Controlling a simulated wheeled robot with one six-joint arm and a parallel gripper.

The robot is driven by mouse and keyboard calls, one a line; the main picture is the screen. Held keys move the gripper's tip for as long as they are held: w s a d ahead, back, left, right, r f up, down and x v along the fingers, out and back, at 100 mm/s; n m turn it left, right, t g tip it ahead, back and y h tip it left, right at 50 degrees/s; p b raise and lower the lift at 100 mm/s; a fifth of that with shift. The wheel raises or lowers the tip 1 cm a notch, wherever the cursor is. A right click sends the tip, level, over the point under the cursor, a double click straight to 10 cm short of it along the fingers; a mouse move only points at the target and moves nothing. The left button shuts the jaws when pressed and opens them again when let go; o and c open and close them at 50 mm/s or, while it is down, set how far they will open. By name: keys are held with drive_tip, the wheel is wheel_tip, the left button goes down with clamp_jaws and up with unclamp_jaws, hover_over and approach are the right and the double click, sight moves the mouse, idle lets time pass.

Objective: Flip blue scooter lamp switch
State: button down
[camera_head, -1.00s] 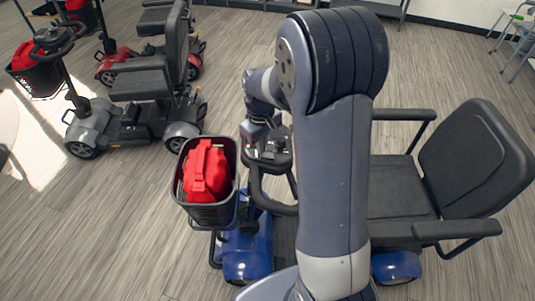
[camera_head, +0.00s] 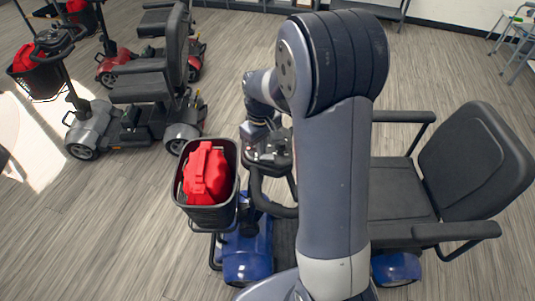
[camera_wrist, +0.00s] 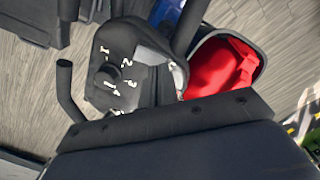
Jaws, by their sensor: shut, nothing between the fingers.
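The blue scooter (camera_head: 247,255) stands in front of me, largely behind my arm. Its dark control console (camera_head: 275,155) is at the top of the steering column, just behind the front basket. In the wrist view the console (camera_wrist: 143,68) carries a round black knob (camera_wrist: 106,78) with white marks and numerals around it. I cannot tell the lamp switch apart on it. My gripper (camera_wrist: 170,119) shows as a dark bolted bar across the lower wrist view, shut and empty, close to the console. In the head view my arm hides part of the scooter.
The basket (camera_head: 208,215) holds a red bag (camera_head: 207,175), left of the console. Dark handlebar grips (camera_wrist: 66,92) flank the console. The scooter's black seat (camera_head: 400,190) is to the right. A grey scooter (camera_head: 90,120) stands at upper left, with open floor between.

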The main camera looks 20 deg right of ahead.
wheel_tip(320, 180, up, 6)
drive_tip(key=p, duration=0.3)
drive_tip(key=shift+f+p, duration=0.15)
drive_tip(key=shift+p, duration=0.25)
drive_tip(key=shift+f, duration=0.1)
wheel_tip(320, 180, down, 7)
drive_tip(key=b, duration=0.5)
drive_tip(key=shift+r, duration=0.2)
